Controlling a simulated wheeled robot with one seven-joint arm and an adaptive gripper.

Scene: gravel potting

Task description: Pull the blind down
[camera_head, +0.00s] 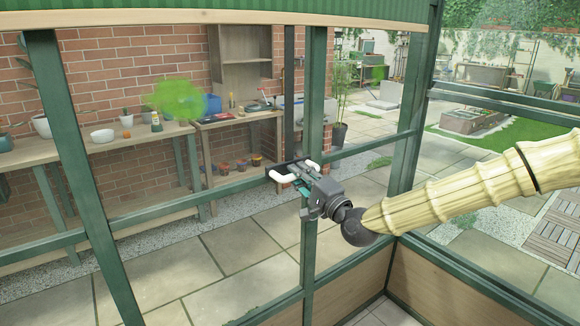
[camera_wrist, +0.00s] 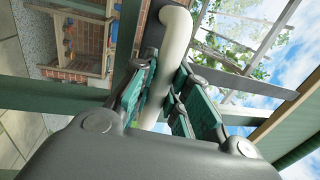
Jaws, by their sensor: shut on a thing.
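The blind (camera_head: 240,6) is a green sheet with a pale wooden bar (camera_head: 150,17) along its lower edge, across the top of the head view. My gripper (camera_head: 298,177) is well below that bar, in front of the green window frame. It is shut on a cream handle (camera_head: 281,176), whose ends show on both sides of the fingers. In the wrist view the teal finger pads of my gripper (camera_wrist: 168,92) close around the cream handle (camera_wrist: 176,35). Whether the handle is joined to the blind cannot be told.
Green window posts (camera_head: 313,120) and a cross rail (camera_head: 150,205) stand close around my gripper. Beyond the glass are a potting bench (camera_head: 150,137) with pots, a brick wall (camera_head: 130,65) and a paved yard. A wooden panel (camera_head: 440,285) lies below the window.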

